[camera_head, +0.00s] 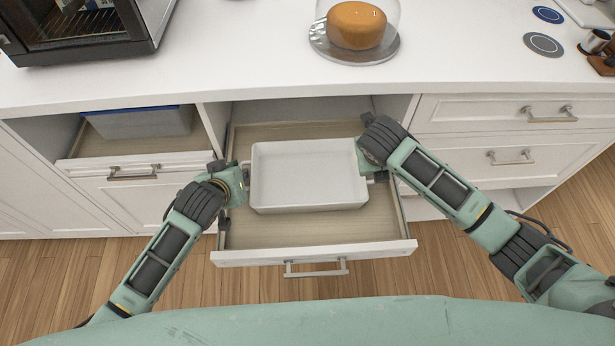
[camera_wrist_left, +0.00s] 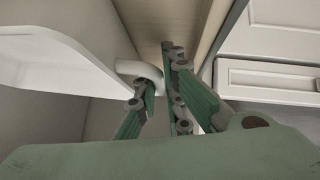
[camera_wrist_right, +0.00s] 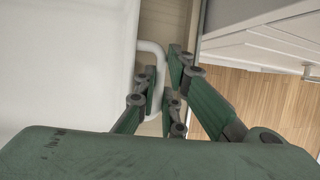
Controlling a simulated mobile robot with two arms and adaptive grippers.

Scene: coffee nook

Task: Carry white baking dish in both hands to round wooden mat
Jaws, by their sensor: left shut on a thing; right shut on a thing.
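The white baking dish (camera_head: 308,175) is empty and level, inside or just above the open drawer (camera_head: 270,235); I cannot tell whether it touches the drawer floor. My left gripper (camera_head: 243,178) is shut on the dish's left handle, which shows between the fingers in the left wrist view (camera_wrist_left: 143,70). My right gripper (camera_head: 374,176) is shut on the right handle, seen in the right wrist view (camera_wrist_right: 152,50). I do not see a round wooden mat.
The white counter (camera_head: 250,60) lies above the drawer. It bears a cake (camera_head: 357,25) under a clear cover, an oven (camera_head: 80,25), and grey (camera_head: 543,44) and blue (camera_head: 548,14) round coasters. A bin (camera_head: 140,122) sits in the left drawer.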

